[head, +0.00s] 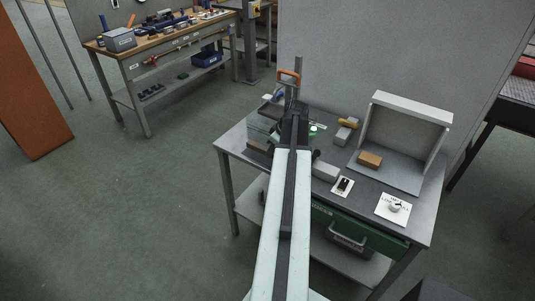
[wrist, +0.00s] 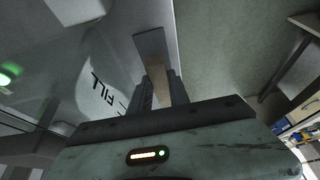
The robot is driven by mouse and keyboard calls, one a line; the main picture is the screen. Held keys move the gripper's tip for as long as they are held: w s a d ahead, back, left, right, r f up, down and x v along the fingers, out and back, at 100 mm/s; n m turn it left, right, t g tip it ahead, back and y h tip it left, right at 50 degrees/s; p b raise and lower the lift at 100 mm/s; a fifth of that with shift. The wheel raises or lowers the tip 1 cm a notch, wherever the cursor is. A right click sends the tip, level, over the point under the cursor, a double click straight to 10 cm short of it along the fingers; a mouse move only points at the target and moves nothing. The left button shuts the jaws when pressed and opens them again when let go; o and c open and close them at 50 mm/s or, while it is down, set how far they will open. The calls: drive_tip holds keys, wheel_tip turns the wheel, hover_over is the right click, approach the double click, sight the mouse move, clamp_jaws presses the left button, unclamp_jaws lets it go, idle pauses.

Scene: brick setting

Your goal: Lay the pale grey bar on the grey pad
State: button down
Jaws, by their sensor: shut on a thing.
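My gripper (wrist: 160,80) is shut on a narrow bar (wrist: 151,46) in the wrist view. The bar's far part looks grey and the part between the fingers looks tan. I cannot tell whether it is the task's pale grey bar. In the head view my arm hides the gripper over the left part of the workbench. A pale grey block (head: 325,171) lies on the bench just right of my arm. I cannot pick out the grey pad for certain.
The grey workbench (head: 236,139) carries an open-fronted grey box (head: 412,105), a wooden block (head: 370,159), a yellow-topped thing (head: 347,125), a switch plate (head: 343,186) and a white dial plate (head: 393,208). A green light (head: 313,128) glows near my arm. Open floor lies left.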

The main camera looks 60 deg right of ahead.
drive_tip(key=f+b, duration=0.3)
drive_tip(key=shift+w+d+f, duration=0.1)
drive_tip(key=shift+d+f, duration=0.2)
drive_tip(key=shift+d, duration=0.1)
drive_tip(key=shift+f+b, duration=0.2)
drive_tip(key=shift+b, duration=0.3)
drive_tip(key=shift+w+a+r, duration=0.15)
drive_tip(key=shift+w+a, duration=0.05)
drive_tip(key=c, duration=1.2)
unclamp_jaws()
drive_tip(key=shift+c, duration=0.2)
drive_tip(key=shift+r+p, duration=0.4)
drive_tip(key=shift+p, duration=0.2)
drive_tip(key=p+v, duration=1)
drive_tip(key=v, duration=0.1)
drive_tip(key=shift+s+r, duration=0.15)
drive_tip(key=shift+r, duration=0.05)
